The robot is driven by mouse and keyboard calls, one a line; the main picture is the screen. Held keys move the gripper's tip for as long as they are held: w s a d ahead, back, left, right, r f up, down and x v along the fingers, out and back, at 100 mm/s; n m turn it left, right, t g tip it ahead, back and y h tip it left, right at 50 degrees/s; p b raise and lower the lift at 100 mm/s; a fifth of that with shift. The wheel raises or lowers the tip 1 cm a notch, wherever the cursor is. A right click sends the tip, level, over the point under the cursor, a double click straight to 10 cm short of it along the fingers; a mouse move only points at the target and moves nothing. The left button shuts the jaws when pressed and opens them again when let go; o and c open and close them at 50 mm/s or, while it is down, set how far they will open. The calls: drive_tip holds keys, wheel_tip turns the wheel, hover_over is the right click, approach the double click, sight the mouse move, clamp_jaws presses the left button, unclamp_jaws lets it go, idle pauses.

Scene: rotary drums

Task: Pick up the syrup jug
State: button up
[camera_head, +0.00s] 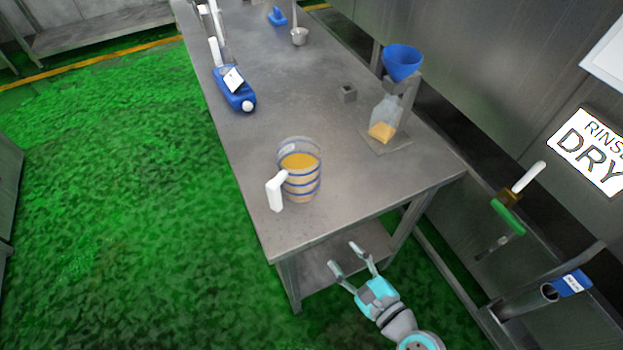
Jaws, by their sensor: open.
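The syrup jug (301,183) stands upright near the front end of the steel table (241,160). It is a clear jug with blue bands and amber liquid inside. Its white handle (275,192) points to the front left. My gripper (350,256) is open and empty. In the picture it is below and to the right of the jug, apart from it, in front of the table's near edge.
A bottle with amber contents (383,125) stands under a blue funnel (403,61) on a stand at the right. A blue container (234,89) lies near the left edge. The tabletop around the jug is clear.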

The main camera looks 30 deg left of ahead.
sight(279, 197)
drive_tip(key=a+r+g+y, duration=0.1)
drive_tip(key=a+r+g, duration=0.1)
drive_tip(key=r, duration=0.1)
drive_tip(key=w+a+r+g+y, duration=0.1)
drive_tip(key=a+r+g+y, duration=0.1)
drive_tip(key=a+r, duration=0.1)
drive_tip(key=a+r+g+y, duration=0.1)
drive_tip(key=a+r, duration=0.2)
drive_tip(key=r, duration=0.1)
drive_tip(key=shift+w+a+m+g, duration=0.25)
drive_tip(key=shift+m+g, duration=0.05)
drive_tip(key=shift+g, duration=0.1)
drive_tip(key=a, duration=0.3)
drive_tip(key=w+a, duration=0.1)
drive_tip(key=a, duration=0.6)
drive_tip(key=shift+w+a, duration=0.15)
drive_tip(key=shift+a, duration=0.1)
clamp_jaws()
